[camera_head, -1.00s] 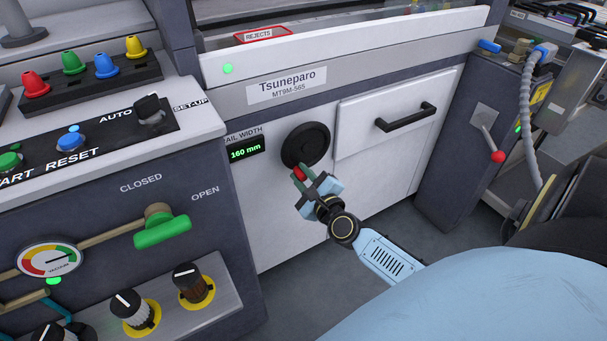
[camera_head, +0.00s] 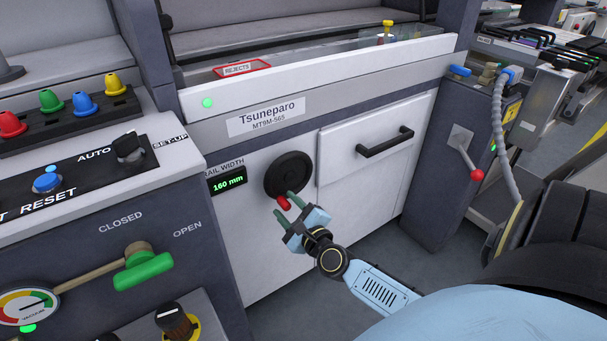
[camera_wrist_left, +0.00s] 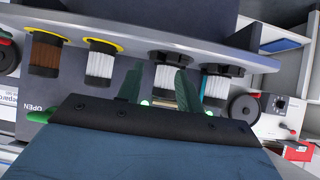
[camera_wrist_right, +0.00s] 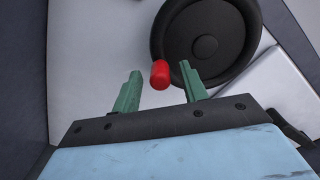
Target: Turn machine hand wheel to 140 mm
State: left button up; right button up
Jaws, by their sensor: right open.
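The black hand wheel (camera_head: 288,172) is on the white front panel of the machine, with its red handle (camera_head: 284,203) at the bottom of the rim. The green rail width display (camera_head: 228,183) beside it reads 160 mm. My right gripper (camera_head: 287,206) is open at the red handle. In the right wrist view the handle (camera_wrist_right: 160,74) shows between the two green fingertips (camera_wrist_right: 161,69), with gaps to both, and the wheel (camera_wrist_right: 206,42) lies beyond. My left gripper (camera_wrist_left: 156,84) shows only in its wrist view, with its fingers apart near several control knobs.
A drawer with a black handle (camera_head: 385,143) is right of the wheel. A lever with a red ball (camera_head: 477,174) stands farther right. A green valve handle (camera_head: 143,271) and a control panel with a blue reset button (camera_head: 47,180) are at left.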

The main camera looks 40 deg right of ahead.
pick_arm(q)
jog(key=s+f+g, duration=0.1)
jog(key=s+a+f+g, duration=0.1)
jog(key=s+f+g+p, duration=0.1)
jog(key=shift+s+a+y, duration=0.25)
jog(key=shift+a+y, duration=0.15)
pick_arm(e)
jog(key=s+a, duration=0.2)
jog(key=s, duration=1)
jog(key=shift+s, duration=0.1)
